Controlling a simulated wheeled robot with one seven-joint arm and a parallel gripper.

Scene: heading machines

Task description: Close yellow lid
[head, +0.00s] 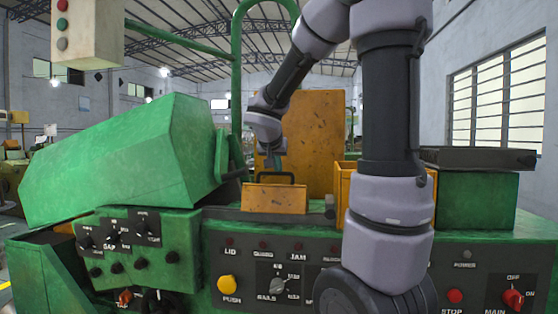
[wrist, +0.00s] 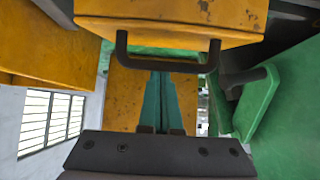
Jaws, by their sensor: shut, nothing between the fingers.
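A small yellow piece with a black bar handle (head: 273,198) sits on the machine in the middle of the head view. It also shows at the top of the wrist view (wrist: 175,22), its handle facing the gripper. A tall yellow panel (head: 318,135) stands upright behind it; which of the two is the lid I cannot tell for sure. My gripper (head: 277,160) is above the handle in the head view, pointing down. In the wrist view my gripper (wrist: 160,130) is shut and empty, apart from the handle.
A large green cover (head: 125,160) tilts up at the left, with a green bracket (head: 230,160) beside it. A yellow box (head: 346,185) is partly hidden by my arm at the right.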

